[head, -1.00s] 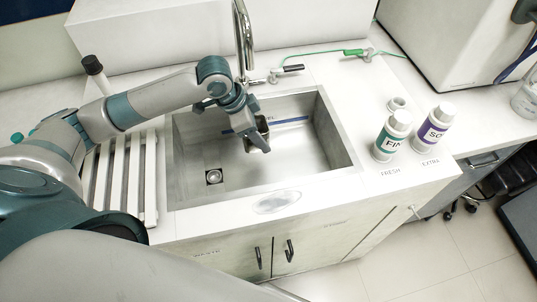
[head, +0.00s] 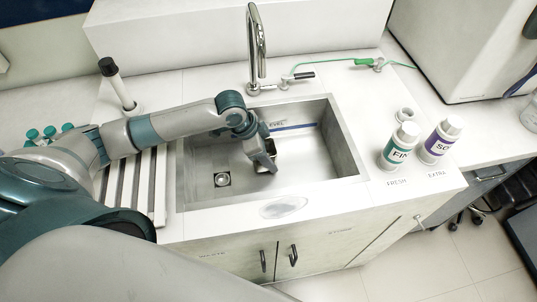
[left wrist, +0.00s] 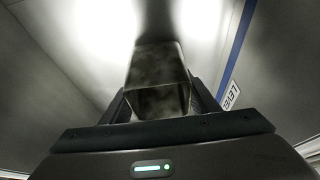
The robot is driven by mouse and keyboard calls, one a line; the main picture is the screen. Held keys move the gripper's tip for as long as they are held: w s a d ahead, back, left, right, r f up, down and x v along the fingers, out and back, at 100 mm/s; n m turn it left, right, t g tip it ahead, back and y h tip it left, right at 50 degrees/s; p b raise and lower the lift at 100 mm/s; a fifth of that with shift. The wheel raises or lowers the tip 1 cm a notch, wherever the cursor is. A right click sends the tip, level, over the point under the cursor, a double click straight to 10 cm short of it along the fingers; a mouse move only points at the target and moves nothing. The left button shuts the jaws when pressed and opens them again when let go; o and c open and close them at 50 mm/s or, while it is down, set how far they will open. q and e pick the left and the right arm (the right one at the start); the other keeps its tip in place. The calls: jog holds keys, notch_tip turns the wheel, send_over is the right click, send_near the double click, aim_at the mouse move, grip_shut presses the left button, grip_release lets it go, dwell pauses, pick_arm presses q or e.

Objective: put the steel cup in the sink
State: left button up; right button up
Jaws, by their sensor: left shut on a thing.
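The steel sink (head: 205,160) is set into the white counter, with a round drain in its floor at the left. My left gripper (head: 265,163) reaches down into the basin. It is shut on the steel cup (left wrist: 160,85), which shows as a dark, shiny metal shape between the fingers in the left wrist view. In the head view the cup (head: 270,148) is mostly hidden by the gripper. I cannot tell whether the cup touches the sink floor. My right gripper is not in view.
A tap (head: 257,45) stands behind the sink. A teal-labelled bottle (head: 399,147) and a purple-labelled bottle (head: 441,139) stand right of it. A slatted rack (head: 130,185) lies left. A blue level line (head: 293,127) runs along the back wall of the basin.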

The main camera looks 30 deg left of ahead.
pick_arm(q)
jog(key=shift+f, duration=0.4)
jog(key=shift+f, duration=0.15)
jog(key=o, duration=1.1)
jog(key=shift+o, duration=0.2)
jog(key=b+v, duration=0.1)
jog(key=v, duration=1.1)
jog(key=shift+w+b, duration=0.1)
jog(key=shift+b, duration=0.3)
